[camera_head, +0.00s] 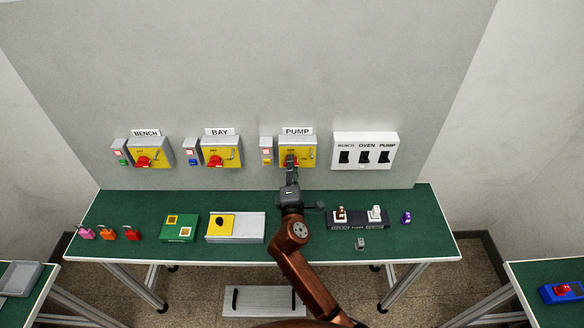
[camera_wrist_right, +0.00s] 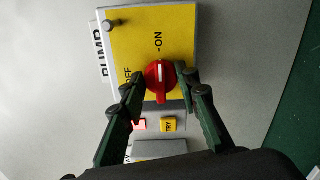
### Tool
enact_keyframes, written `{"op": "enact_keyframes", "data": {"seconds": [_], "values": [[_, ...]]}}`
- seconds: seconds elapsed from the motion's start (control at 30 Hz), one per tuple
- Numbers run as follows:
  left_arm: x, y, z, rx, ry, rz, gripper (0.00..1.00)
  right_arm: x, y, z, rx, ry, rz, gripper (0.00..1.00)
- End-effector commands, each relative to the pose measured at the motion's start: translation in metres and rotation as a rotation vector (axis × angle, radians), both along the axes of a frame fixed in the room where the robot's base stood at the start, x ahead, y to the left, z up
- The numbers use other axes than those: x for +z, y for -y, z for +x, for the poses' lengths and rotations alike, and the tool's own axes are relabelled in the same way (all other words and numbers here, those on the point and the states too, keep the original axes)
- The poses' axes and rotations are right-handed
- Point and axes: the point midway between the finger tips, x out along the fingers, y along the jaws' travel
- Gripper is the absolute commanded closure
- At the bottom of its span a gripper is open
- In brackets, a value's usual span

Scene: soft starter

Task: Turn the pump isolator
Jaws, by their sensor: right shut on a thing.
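The pump isolator (camera_head: 309,150) is a yellow panel on a grey box on the wall, under a PUMP label (camera_head: 297,131). It also shows in the right wrist view (camera_wrist_right: 180,22). Its red rotary knob (camera_wrist_right: 160,82) has a white mark, which points toward the ON lettering (camera_wrist_right: 158,40) in that view. OFF lettering lies to the left of the knob, partly hidden by a finger. My right gripper (camera_head: 291,170) reaches up to the panel and is shut on the red knob, one finger on each side. My left gripper is not in view.
The BENCH isolator (camera_head: 154,151) and BAY isolator (camera_head: 222,151) are to the left; a three-switch panel (camera_head: 365,151) is to the right. Below, a green bench (camera_head: 170,205) holds padlocks (camera_head: 132,233), boxes and a black holder (camera_head: 358,225). The wall above is clear.

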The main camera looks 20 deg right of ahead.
Motion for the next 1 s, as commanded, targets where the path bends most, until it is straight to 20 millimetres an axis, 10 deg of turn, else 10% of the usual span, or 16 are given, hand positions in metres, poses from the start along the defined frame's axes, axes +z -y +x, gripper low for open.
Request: {"op": "enact_keyframes", "data": {"seconds": [0.2, 0.23, 0.47, 1.0], "values": [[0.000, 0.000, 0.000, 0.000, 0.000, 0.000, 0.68, -0.003, -0.001, 0.000, 0.001, -0.004, 0.004, 0.95], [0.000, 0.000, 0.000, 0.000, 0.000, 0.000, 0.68, -0.003, -0.001, 0.000, 0.001, -0.004, 0.004, 0.69], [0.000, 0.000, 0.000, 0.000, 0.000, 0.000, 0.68, -0.001, 0.000, 0.000, 0.000, -0.002, 0.003, 0.53], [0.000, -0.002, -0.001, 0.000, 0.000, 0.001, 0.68, -0.002, -0.009, -0.031, 0.001, -0.002, 0.005, 0.53]]}}
